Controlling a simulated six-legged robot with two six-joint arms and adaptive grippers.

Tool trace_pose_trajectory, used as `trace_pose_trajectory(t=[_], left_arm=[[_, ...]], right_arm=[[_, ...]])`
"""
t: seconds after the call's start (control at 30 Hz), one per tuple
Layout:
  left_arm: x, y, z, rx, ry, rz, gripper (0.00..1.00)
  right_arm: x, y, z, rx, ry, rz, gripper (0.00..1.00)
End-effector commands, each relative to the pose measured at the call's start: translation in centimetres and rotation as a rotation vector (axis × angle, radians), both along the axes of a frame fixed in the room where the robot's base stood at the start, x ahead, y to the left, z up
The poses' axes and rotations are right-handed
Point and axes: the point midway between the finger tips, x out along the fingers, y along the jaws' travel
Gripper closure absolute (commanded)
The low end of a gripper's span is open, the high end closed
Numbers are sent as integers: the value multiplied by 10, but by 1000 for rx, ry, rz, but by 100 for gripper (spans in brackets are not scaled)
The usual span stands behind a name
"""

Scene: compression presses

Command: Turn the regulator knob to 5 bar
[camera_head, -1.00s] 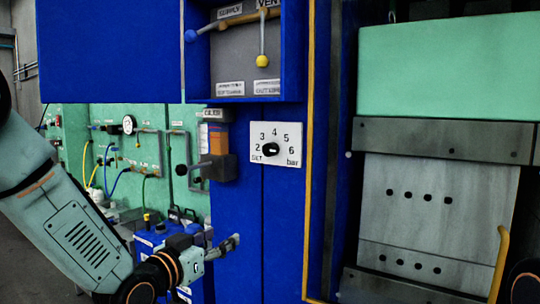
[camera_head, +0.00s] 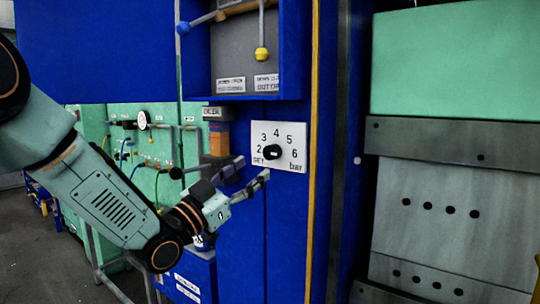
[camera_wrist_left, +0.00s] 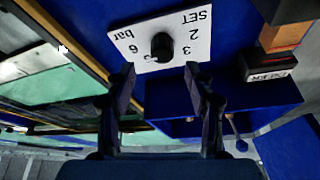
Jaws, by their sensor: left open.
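The black regulator knob (camera_head: 272,152) sits on a white dial plate (camera_head: 291,161) marked SET, 2 to 6 and bar, on the blue cabinet front. Which number the knob points to is too small to tell. My left gripper (camera_head: 253,167) is open and empty, just left of and below the knob, its fingers spread. In the left wrist view the knob (camera_wrist_left: 161,46) and plate (camera_wrist_left: 195,43) appear upside down. There the knob lies beyond and between the two fingertips of the left gripper (camera_wrist_left: 158,76), apart from them. My right gripper is out of view.
A box with an orange window (camera_head: 218,139) sticks out of the cabinet left of the dial, close to my fingers. Above is a recessed panel with a yellow-knobbed lever (camera_head: 262,54). A yellow strip (camera_head: 314,120) runs right of the dial. A press (camera_head: 450,185) stands at the right.

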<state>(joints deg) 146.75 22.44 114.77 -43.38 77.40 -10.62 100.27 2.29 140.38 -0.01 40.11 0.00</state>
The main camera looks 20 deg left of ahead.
Motion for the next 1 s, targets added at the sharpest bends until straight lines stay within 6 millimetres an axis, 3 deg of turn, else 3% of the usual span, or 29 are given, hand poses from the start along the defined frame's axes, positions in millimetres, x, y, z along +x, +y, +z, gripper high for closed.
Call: trace_pose_trajectory(t=[0.43, 0.83, 1.0], left_arm=[[50, -25, 24, 0, 0, -1, 46], [58, -29, 25, -2, 1, 0, 47], [57, -29, 25, -2, 1, -1, 62]], right_arm=[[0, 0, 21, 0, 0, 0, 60], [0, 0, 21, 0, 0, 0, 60], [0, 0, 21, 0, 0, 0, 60]])
